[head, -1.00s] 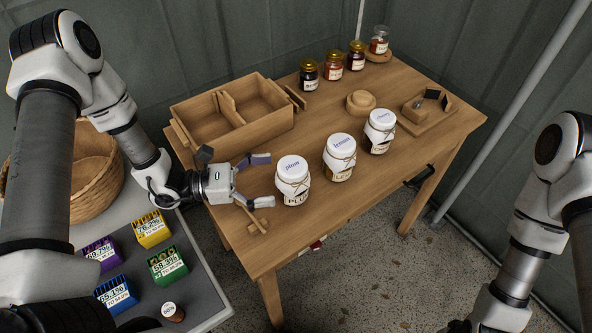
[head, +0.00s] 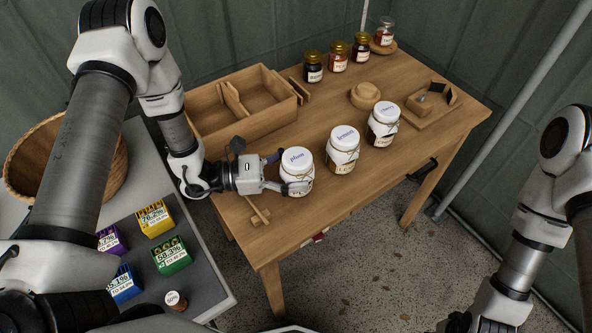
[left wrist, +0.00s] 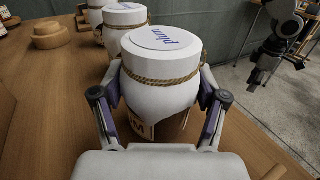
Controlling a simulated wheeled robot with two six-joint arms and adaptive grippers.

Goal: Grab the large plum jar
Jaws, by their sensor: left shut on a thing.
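The large plum jar (head: 297,161) has a white cloth lid cover marked "plum" tied with twine. It stands upright at the near left part of the wooden table (head: 330,205). My left gripper (head: 284,173) is shut on the jar, with one finger on each side. In the left wrist view the plum jar (left wrist: 165,75) fills the middle between the two fingers, and its label is mostly hidden. Part of my right arm shows at the right of the head view; its fingers are out of sight.
A lemon jar (head: 343,147) and another white-topped jar (head: 383,122) stand to the right. A divided wooden box (head: 270,125) is behind. Several small jars (head: 337,58) line the back. A wooden stick on a rest (head: 259,212) lies near the gripper. A basket (head: 30,170) is at left.

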